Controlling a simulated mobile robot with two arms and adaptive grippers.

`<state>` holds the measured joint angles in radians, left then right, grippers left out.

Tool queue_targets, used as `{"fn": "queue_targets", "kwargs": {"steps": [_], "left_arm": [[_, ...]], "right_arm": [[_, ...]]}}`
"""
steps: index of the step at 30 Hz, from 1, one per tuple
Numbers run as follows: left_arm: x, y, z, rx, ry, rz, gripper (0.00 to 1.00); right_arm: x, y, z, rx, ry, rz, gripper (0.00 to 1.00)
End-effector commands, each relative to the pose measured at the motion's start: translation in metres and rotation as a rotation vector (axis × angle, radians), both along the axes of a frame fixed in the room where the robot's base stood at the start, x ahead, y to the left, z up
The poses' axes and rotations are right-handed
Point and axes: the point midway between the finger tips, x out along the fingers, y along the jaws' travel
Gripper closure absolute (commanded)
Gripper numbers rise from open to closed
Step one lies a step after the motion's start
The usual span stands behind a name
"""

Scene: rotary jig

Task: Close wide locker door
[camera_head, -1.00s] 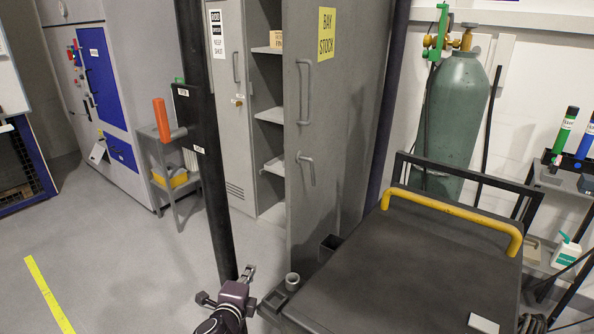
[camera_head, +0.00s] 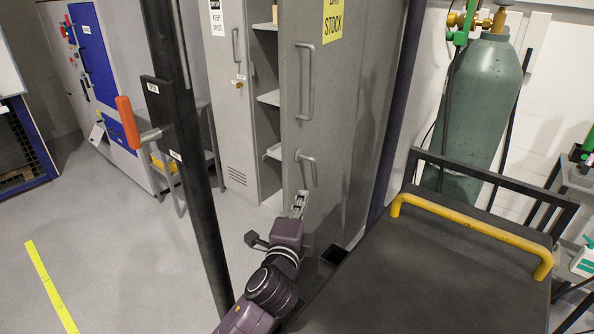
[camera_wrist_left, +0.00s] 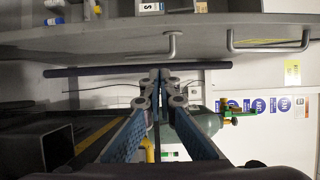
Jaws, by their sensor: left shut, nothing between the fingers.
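The wide grey locker door (camera_head: 345,130) with the yellow "BAY STOCK" sign stands open in the head view. It has a long bar handle (camera_head: 304,85) and a smaller lever handle (camera_head: 308,165) below. Shelves (camera_head: 268,97) show in the gap to its left. My left gripper (camera_head: 299,202) is just below the lever handle, in front of the door's lower part. I cannot tell whether it touches the door. In the left wrist view its fingers (camera_wrist_left: 159,78) are together and empty. My right gripper is not in view.
A black post (camera_head: 187,150) with an orange-handled lever (camera_head: 128,122) stands left of my arm. A dark cart (camera_head: 430,270) with a yellow handle (camera_head: 470,224) stands to the right. A green gas cylinder (camera_head: 472,115) is behind it. Open floor (camera_head: 110,250) lies left.

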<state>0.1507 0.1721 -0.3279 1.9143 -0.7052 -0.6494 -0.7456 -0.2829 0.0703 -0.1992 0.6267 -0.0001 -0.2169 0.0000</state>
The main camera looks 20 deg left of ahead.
Motion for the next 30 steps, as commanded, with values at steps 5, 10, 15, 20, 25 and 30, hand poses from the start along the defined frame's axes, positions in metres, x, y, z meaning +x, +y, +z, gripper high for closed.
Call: {"fn": "queue_targets", "kwargs": {"steps": [5, 10, 15, 20, 25, 30], "left_arm": [[0.026, 0.004, 0.003, 0.002, -0.001, 0.002, 1.0], [0.055, 0.007, 0.002, 0.001, 0.0, 0.002, 1.0], [0.082, 0.01, 0.002, 0.0, 0.0, 0.001, 1.0], [0.096, 0.025, 0.003, 0.004, 0.002, 0.004, 1.0], [0.098, 0.043, 0.002, 0.003, 0.0, 0.001, 1.0], [0.098, 0.05, 0.0, 0.002, 0.001, 0.001, 1.0]], "right_arm": [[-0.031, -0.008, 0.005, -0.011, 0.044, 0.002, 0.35], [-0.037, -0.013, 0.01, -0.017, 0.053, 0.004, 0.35], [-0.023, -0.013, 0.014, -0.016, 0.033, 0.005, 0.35], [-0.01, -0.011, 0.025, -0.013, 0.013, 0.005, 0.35], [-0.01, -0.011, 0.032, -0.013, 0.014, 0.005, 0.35], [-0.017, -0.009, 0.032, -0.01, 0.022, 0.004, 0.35]]}}
